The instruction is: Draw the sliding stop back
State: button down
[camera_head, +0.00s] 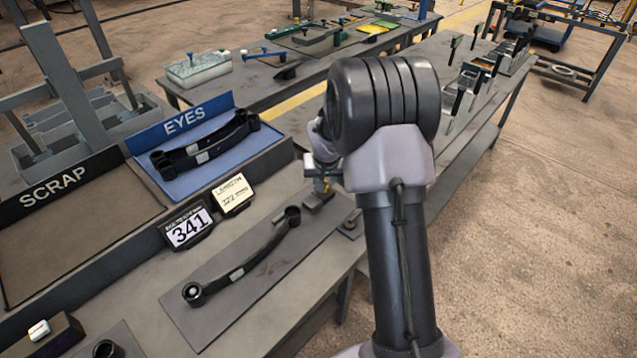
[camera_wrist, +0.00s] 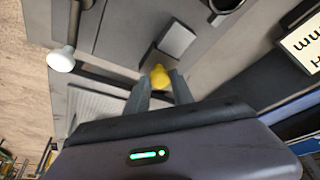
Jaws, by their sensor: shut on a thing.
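The sliding stop shows in the wrist view as a small grey block (camera_wrist: 175,40) with a yellow knob (camera_wrist: 159,77) beside it. My gripper (camera_wrist: 158,88) has its two fingers on either side of the yellow knob and is shut on it. In the head view my gripper (camera_head: 322,178) is at the far right end of the grey plate (camera_head: 222,312), largely hidden by my arm. A dark spring (camera_head: 245,258) with an eye at each end lies on that plate. Its far eye (camera_head: 292,214) is close to the stop, and part of it shows in the wrist view (camera_wrist: 228,4).
A 341 display (camera_head: 189,230) and a label card (camera_head: 233,195) stand between. A white-knobbed handle (camera_wrist: 61,58) is left of my gripper in the wrist view.

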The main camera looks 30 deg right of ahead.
jog(key=c, duration=1.5)
grip_release()
jog(key=shift+d, duration=0.1)
jog(key=shift+c, duration=0.2)
jog(key=o, duration=0.4)
jog(key=shift+d, duration=0.2)
jog(key=shift+o, duration=0.2)
jog(key=shift+a, duration=0.1)
jog(key=p+v, duration=0.4)
jog(key=v, duration=1.3)
jog(key=shift+r+p, duration=0.15)
jog(key=shift+p, duration=0.25)
jog(key=shift+s+a, duration=0.1)
